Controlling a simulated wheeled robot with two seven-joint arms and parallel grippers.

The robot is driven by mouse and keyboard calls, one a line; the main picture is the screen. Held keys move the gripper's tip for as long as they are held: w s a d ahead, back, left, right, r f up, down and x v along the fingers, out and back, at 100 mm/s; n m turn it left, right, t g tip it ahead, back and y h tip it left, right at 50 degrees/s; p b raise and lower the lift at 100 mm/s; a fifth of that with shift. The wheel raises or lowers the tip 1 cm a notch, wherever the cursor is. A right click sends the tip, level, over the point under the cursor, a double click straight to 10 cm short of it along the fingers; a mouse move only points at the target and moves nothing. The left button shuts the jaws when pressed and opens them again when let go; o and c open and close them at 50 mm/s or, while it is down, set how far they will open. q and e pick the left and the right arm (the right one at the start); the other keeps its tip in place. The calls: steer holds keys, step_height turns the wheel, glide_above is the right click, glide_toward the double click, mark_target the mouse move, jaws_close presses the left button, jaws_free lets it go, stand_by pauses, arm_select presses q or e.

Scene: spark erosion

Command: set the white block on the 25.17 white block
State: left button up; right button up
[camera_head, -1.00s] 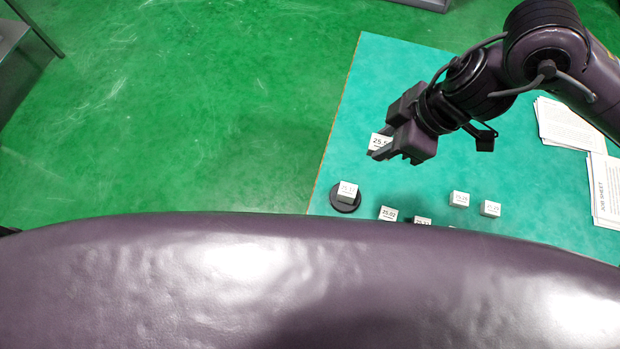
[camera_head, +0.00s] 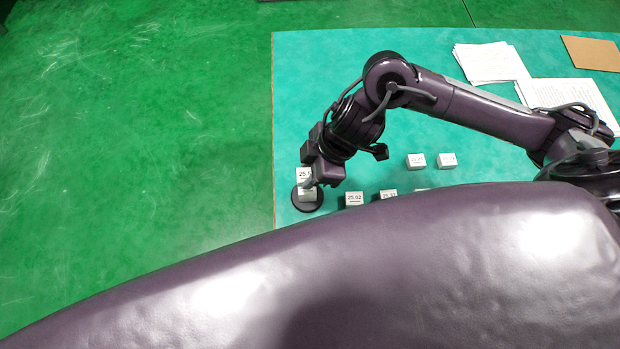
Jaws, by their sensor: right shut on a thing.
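My right gripper (camera_head: 308,178) is shut on a white block (camera_head: 304,174) with a printed number that starts 25 and is partly hidden by the fingers. The held block is at the black disc at the table's left edge. Another white block (camera_head: 308,195) stands on this disc, directly below the held one in the picture. Its number is covered or unreadable now; earlier it looks like 25.17. I cannot tell whether the two blocks touch. My left gripper is not in view.
The round black disc (camera_head: 298,203) lies on the teal table (camera_head: 300,90). Several other numbered white blocks stand to its right, one marked 25.02 (camera_head: 354,199). Paper sheets (camera_head: 490,62) and a brown board (camera_head: 592,53) lie at the back right. My purple body hides the front.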

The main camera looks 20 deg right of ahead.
steer(key=shift+f+b, duration=0.3)
steer(key=shift+f, duration=1.95)
steer(key=shift+f, duration=0.2)
steer(key=o, duration=1.1)
steer(key=shift+d+r, duration=0.1)
steer(key=shift+r, duration=0.35)
steer(key=p+v, duration=0.1)
steer(key=v, duration=1)
steer(key=shift+r, duration=0.2)
